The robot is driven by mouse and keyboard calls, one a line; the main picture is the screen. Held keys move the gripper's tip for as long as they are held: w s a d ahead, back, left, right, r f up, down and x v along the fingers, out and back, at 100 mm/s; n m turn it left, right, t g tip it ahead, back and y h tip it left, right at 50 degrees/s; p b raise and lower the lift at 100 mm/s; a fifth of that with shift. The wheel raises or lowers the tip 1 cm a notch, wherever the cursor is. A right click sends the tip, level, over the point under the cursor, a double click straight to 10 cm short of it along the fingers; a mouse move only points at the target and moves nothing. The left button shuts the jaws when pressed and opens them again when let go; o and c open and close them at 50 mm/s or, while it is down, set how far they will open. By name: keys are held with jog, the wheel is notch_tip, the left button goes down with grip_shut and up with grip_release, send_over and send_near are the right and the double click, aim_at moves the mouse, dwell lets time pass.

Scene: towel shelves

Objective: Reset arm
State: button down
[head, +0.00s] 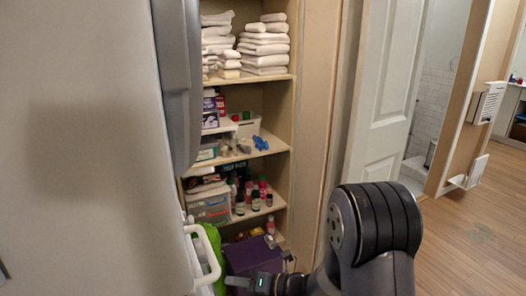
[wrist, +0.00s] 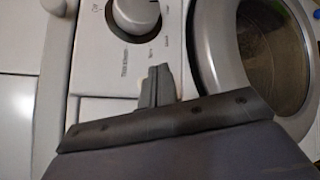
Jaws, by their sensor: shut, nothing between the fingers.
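My gripper (head: 238,282) is low in the head view, at the end of my dark arm, in front of the lower shelves. In the wrist view its fingers (wrist: 158,84) are together with nothing between them. They point at the front panel of a white washing machine (wrist: 100,55), near its knob (wrist: 136,12) and round door (wrist: 265,60). I cannot tell whether the fingers touch the panel.
A shelf unit (head: 283,165) holds folded white towels (head: 264,46), bottles, boxes and bins. A purple box (head: 252,256) sits at its bottom. A large pale surface (head: 80,150) fills the left. A white door (head: 385,90) and open wooden floor (head: 470,240) are at right.

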jog(key=shift+r+p, duration=0.2)
jog(key=shift+p, duration=0.2)
jog(key=w+d+b, duration=0.2)
jog(key=d, duration=0.3)
jog(key=a+m+p, duration=0.1)
jog(key=m, duration=0.5)
jog(key=s+a+m+p, duration=0.1)
jog(key=a+m+p, duration=0.1)
jog(key=m, duration=0.4)
jog(key=s+a+m+p, duration=0.1)
jog(key=a+m, duration=0.1)
jog(key=m, duration=0.4)
jog(key=shift+m+g+h+p, duration=0.3)
jog(key=shift+g+p, duration=0.1)
